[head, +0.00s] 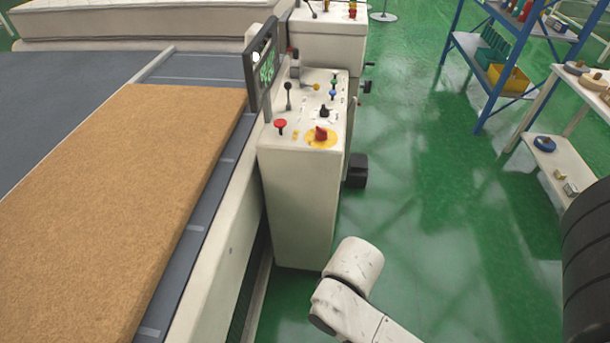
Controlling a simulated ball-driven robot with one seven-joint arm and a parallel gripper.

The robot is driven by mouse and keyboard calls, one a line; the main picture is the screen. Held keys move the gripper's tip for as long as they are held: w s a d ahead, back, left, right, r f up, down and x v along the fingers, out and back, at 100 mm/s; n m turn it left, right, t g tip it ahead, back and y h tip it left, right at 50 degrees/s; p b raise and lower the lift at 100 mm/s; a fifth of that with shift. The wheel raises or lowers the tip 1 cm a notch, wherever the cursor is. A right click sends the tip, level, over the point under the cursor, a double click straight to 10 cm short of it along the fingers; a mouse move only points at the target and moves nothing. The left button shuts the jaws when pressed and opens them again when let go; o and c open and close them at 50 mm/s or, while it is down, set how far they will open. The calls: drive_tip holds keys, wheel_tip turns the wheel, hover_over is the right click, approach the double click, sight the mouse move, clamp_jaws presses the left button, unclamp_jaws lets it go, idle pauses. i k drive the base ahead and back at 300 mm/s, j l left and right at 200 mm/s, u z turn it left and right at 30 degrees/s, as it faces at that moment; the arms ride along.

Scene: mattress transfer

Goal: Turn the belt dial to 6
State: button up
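The control console (299,205) is a cream cabinet beside the conveyor, near the picture's middle. A dark display (262,72) with green characters stands at the console's left edge, turned too far to read. A white part of my arm shows at the bottom middle, in front of the console and apart from it. My gripper is not in view.
A red mushroom button (280,124), black levers and small coloured buttons share the console top. A tan mattress slab (120,190) lies on the grey conveyor at left. A blue shelf rack (478,60) and a white shelf unit (563,165) stand right. Green floor between is clear.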

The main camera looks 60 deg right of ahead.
sight(324, 112)
drive_tip(key=k+l+z, duration=0.1)
drive_tip(key=z, duration=0.7)
drive_tip(key=k+l+z, duration=0.1)
drive_tip(key=z, duration=0.3)
drive_tip(key=l+z, duration=0.2)
drive_tip(key=z, duration=0.2)
